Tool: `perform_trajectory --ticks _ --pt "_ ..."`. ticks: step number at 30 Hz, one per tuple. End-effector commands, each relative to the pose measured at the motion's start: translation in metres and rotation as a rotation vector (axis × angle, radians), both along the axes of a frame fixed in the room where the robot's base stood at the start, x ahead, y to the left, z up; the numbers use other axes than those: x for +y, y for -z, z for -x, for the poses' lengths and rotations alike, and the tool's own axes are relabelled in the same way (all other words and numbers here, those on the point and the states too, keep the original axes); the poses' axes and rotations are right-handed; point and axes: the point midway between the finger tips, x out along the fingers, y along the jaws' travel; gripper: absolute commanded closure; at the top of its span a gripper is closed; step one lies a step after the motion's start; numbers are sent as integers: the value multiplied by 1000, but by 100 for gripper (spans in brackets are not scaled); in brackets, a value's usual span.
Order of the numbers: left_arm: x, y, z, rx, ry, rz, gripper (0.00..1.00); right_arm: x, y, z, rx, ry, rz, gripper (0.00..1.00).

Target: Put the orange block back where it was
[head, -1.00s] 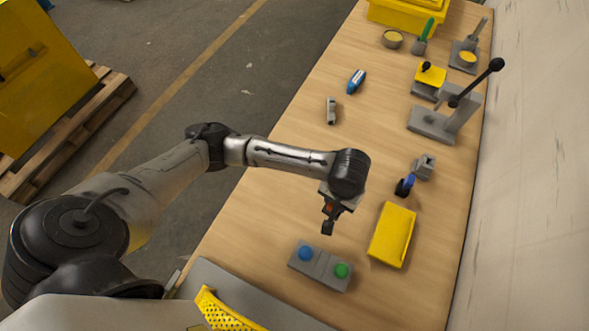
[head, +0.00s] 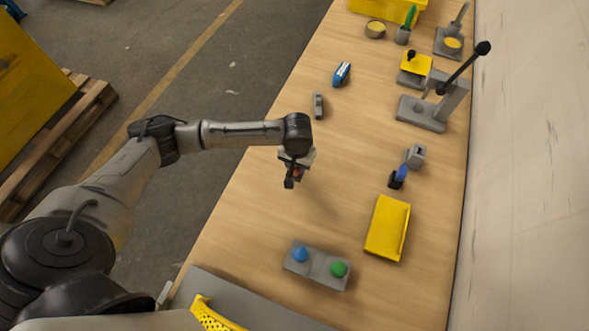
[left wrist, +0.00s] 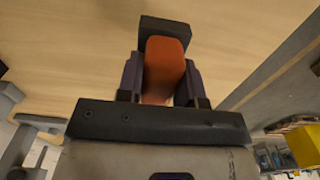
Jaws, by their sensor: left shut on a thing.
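My left gripper (head: 291,177) is above the left part of the wooden bench in the head view. It is shut on the orange block (left wrist: 163,70), which shows between the dark fingers in the left wrist view. The block is held above the bench top, apart from other things. My right gripper is in neither view.
A grey box with a blue and a green button (head: 317,265) lies below the gripper in the picture. A yellow bin (head: 387,228) lies to its right. A lever press (head: 424,112) and a blue-and-white object (head: 342,74) are further back. The bench middle (head: 345,150) is clear.

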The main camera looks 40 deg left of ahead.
Motion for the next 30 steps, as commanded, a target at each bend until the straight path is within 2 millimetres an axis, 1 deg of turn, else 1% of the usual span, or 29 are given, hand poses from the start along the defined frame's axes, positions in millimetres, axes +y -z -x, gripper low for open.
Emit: perform_trajectory --ticks 3,8,11,15,18,29,30 --pt "7 4 0 -1 -2 -1 92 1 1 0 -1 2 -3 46" --pt "8 9 0 0 -1 -1 92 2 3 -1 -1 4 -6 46" --pt "8 18 0 0 0 -1 92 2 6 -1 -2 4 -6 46" --pt "8 37 0 0 0 -1 92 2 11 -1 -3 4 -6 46" --pt "8 45 0 0 1 -2 92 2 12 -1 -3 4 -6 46" --pt "8 46 0 -1 0 -1 92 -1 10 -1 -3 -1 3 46" --pt "8 47 1 0 1 -1 65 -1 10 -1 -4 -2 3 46"
